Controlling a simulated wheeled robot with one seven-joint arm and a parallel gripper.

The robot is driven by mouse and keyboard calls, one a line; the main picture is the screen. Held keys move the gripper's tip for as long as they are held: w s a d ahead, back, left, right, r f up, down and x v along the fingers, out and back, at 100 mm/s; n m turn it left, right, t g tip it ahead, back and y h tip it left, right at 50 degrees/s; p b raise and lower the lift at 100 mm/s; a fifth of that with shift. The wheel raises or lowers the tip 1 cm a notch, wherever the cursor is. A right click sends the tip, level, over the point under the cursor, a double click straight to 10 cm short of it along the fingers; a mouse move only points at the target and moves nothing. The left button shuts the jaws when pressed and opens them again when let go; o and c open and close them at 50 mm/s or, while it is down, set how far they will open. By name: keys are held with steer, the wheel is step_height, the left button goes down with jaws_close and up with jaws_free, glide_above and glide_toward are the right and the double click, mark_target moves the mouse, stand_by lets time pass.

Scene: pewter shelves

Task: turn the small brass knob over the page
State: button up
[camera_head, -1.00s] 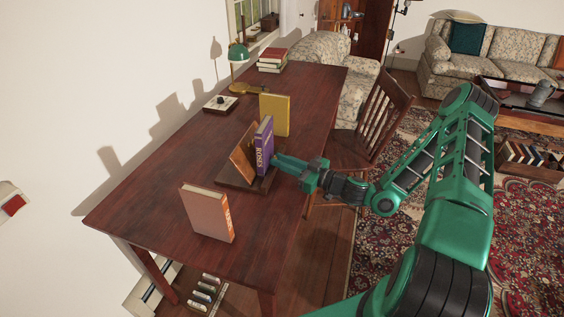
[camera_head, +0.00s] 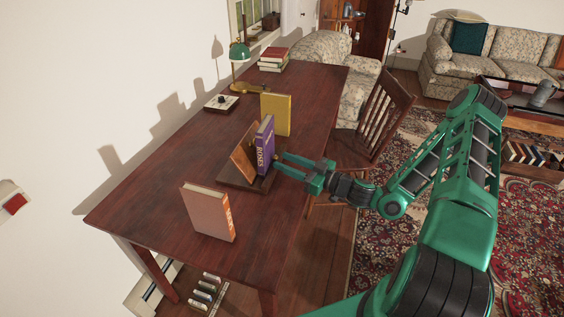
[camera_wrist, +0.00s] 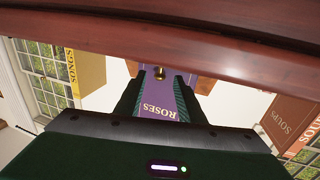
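A purple book titled ROSES (camera_head: 264,146) stands upright on a dark wooden stand (camera_head: 236,181), against its slanted brown board (camera_head: 243,152). In the wrist view, which looks upside down, the purple cover (camera_wrist: 158,95) lies straight ahead. A small brass knob (camera_wrist: 159,73) shows in front of the cover, between my fingertips in the picture. No page is visible. My gripper (camera_head: 277,163) is open, just right of the book in the head view. Its two fingers spread either side of the knob in the wrist view (camera_wrist: 160,80). I cannot tell whether they touch it.
A yellow book (camera_head: 276,114) stands behind the stand and an orange-brown book (camera_head: 208,211) in front. A chair (camera_head: 384,112) is at the table's right edge.

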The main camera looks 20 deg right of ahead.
steer(key=v, duration=0.9)
